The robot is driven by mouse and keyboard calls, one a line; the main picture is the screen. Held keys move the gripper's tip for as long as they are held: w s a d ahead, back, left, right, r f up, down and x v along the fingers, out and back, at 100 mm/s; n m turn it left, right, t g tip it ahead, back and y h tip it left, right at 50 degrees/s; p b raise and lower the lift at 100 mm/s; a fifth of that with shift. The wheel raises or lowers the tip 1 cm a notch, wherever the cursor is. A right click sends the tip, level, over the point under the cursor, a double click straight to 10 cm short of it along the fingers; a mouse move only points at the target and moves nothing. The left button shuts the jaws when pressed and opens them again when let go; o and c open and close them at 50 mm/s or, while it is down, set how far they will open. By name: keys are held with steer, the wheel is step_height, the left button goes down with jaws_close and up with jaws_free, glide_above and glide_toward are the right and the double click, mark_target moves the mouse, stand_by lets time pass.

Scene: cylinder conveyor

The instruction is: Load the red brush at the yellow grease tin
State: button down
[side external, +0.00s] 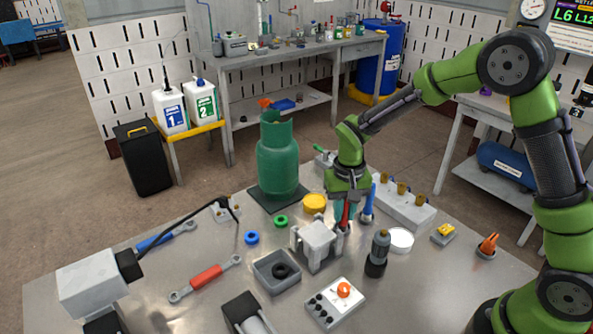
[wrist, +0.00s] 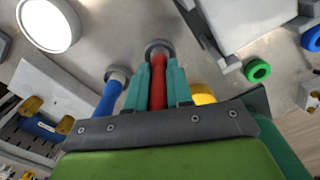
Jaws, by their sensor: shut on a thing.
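My gripper (side external: 346,212) points down over the table, with its teal fingers (wrist: 160,78) shut on the red brush (wrist: 158,70). The red brush also shows upright in the side external view (side external: 346,217). A grey ring shows at its far end in the wrist view; I cannot tell whether the brush is still seated in a holder. The yellow grease tin (side external: 314,203) stands on the table just left of my gripper. In the wrist view the tin (wrist: 202,95) is mostly hidden behind my gripper. A blue brush (side external: 369,200) stands close on the right.
A grey clamp-like block (side external: 319,240) stands close in front of the gripper. A green gas cylinder (side external: 277,160) rises behind and left of the tin. A white round tin (side external: 401,240) and a dark-based grey bottle (side external: 379,250) are at the right. Green (side external: 281,221) and blue rings (side external: 252,238) lie left.

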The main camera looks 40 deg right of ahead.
step_height(320, 180, up, 9)
steer(key=shift+f, duration=0.15)
steer(key=w, duration=1.1)
steer(key=shift+s+f, duration=0.15)
steer(key=shift+f, duration=1.35)
steer(key=shift+s+f, duration=0.1)
steer(key=shift+f, duration=1.4)
steer(key=shift+f, duration=0.55)
steer(key=shift+r, duration=0.15)
step_height(320, 180, up, 7)
